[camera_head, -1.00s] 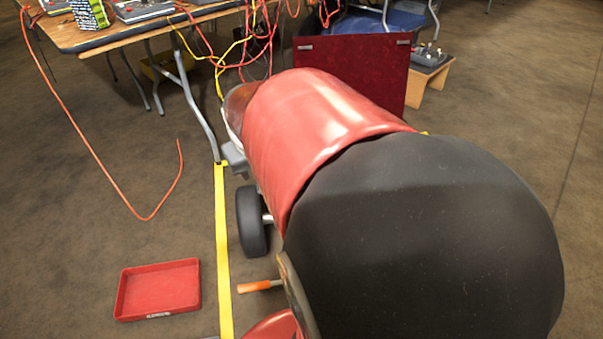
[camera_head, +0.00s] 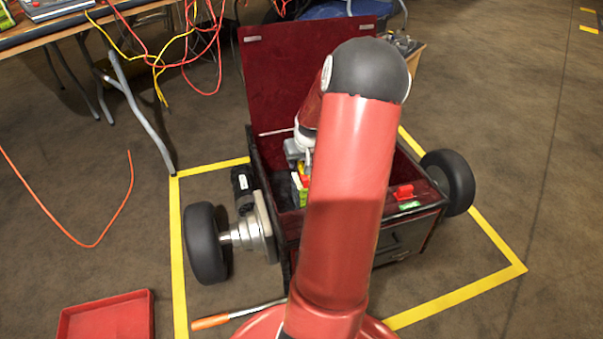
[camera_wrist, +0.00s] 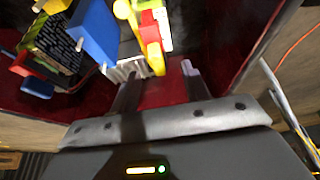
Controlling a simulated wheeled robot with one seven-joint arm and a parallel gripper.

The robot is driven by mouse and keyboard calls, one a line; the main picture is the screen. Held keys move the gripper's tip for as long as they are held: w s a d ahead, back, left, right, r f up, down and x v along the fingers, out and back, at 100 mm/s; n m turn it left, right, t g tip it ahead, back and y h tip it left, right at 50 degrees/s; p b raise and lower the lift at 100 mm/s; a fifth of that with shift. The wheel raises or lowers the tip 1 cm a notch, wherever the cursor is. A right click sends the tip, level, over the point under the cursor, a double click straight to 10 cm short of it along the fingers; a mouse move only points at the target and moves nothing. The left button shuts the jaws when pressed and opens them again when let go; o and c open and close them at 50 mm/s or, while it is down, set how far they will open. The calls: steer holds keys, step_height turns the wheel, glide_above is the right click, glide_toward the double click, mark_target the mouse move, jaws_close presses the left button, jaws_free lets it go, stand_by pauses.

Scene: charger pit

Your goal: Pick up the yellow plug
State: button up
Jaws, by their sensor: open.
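In the wrist view my gripper (camera_wrist: 159,72) is open, its two fingers apart. A yellow piece (camera_wrist: 155,56), which looks like the yellow plug, lies just beyond the fingertips, in line with the gap between them. A red part and a pale piece lie against it. I cannot tell whether the fingers touch it. In the head view my gripper (camera_head: 297,150) reaches down into the open dark-red box, and its fingertips are hidden. A small yellow bit (camera_head: 304,169) shows beside my arm, which covers much of the box.
The wheeled box (camera_head: 412,212) stands inside yellow floor tape (camera_head: 455,297), its lid (camera_head: 285,75) raised behind. In the wrist view a blue block (camera_wrist: 95,32) and other coloured parts lie at left. A red connector (camera_head: 403,191) sits on the box's front right. A red tray (camera_head: 108,318) lies on the floor.

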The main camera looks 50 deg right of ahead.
steer(key=x, duration=0.2)
steer(key=b+x, duration=0.1)
steer(key=x, duration=0.1)
steer(key=shift+s+f, duration=0.2)
steer(key=shift+f, duration=0.05)
steer(key=shift+r, duration=0.1)
jaws_close()
steer(key=shift+r, duration=0.1)
step_height(320, 180, up, 20)
steer(key=p, duration=0.4)
steer(key=shift+p, duration=0.35)
steer(key=b, duration=0.6)
glide_above(302, 165)
steer(key=shift+f, duration=6.75)
steer(key=shift+s, duration=0.1)
